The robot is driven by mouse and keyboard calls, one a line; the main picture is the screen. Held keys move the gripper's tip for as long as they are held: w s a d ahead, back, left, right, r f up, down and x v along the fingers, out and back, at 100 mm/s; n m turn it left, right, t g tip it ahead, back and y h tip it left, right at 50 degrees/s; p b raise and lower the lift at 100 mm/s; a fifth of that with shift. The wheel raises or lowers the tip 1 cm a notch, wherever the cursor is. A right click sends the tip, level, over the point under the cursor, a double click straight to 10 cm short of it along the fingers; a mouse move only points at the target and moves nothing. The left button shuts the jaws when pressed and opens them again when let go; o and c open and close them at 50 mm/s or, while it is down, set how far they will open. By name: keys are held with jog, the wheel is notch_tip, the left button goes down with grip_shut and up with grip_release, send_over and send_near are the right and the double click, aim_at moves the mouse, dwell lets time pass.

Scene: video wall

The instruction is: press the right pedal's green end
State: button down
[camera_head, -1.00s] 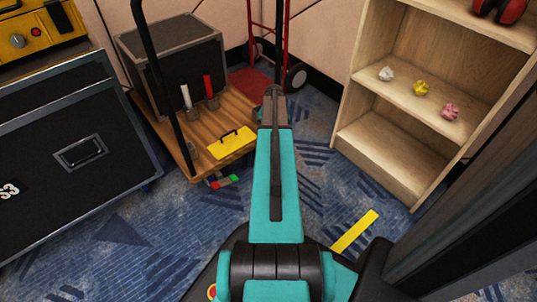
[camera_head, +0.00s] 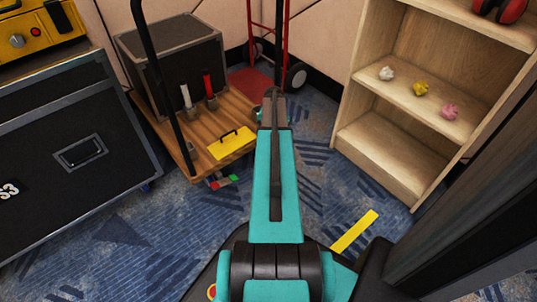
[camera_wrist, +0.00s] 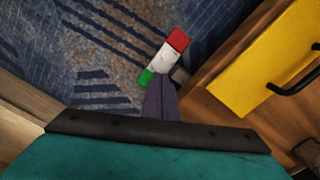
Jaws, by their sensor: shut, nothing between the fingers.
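The pedal is a short bar on the carpet by the cart's front edge. In the wrist view it has a red end (camera_wrist: 178,40), a pale middle (camera_wrist: 163,56) and a green end (camera_wrist: 146,77). In the head view its green end (camera_head: 233,178) lies toward my arm. My gripper (camera_wrist: 160,80) is shut and empty, its dark fingertips right beside the green end and partly over the pedal. I cannot tell whether they touch it. In the head view my arm hides the gripper. I see only one pedal clearly.
A black flight case (camera_head: 75,155) stands left, a wooden shelf (camera_head: 385,155) right. A yellow floor strip (camera_head: 354,232) lies on open carpet.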

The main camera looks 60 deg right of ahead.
jog(key=shift+f, duration=2)
dwell(1.9)
jog(key=shift+r, duration=0.15)
notch_tip(320, 180, up, 7)
jog(key=p, duration=0.5)
dwell(0.7)
dwell(0.4)
jog(key=w+a+r+n+g+p, duration=0.15)
jog(key=a+p, duration=0.35)
jog(key=a, duration=0.6)
jog(key=w+a+r+n+y+p, duration=0.1)
jog(key=w+a+r+n+p, duration=0.15)
jog(key=a+p, duration=0.65)
jog(key=w+a+r+n+g+p, duration=0.1)
jog(key=a+n+p, duration=0.15)
jog(key=a, duration=1.15)
jog(key=s+a+r+n+g+p, duration=0.1)
jog(key=s+a+r+n+p, duration=0.2)
jog(key=a, duration=0.5)
jog(key=s+a+r+n+g+p, duration=0.1)
jog(key=s+a+r+n+p, duration=0.2)
jog(key=s+a+p, duration=0.4)
jog(key=s+a+r+n+g+h+p, duration=0.1)
jog(key=s+a+r+n+p, duration=0.2)
jog(key=a, duration=0.7)
jog(key=s+r+p, duration=0.2)
jog(key=s, duration=0.1)
jog(key=shift+s+a+r, duration=0.15)
jog(key=shift+s+r, duration=0.2)
jog(key=shift+s, duration=0.05)
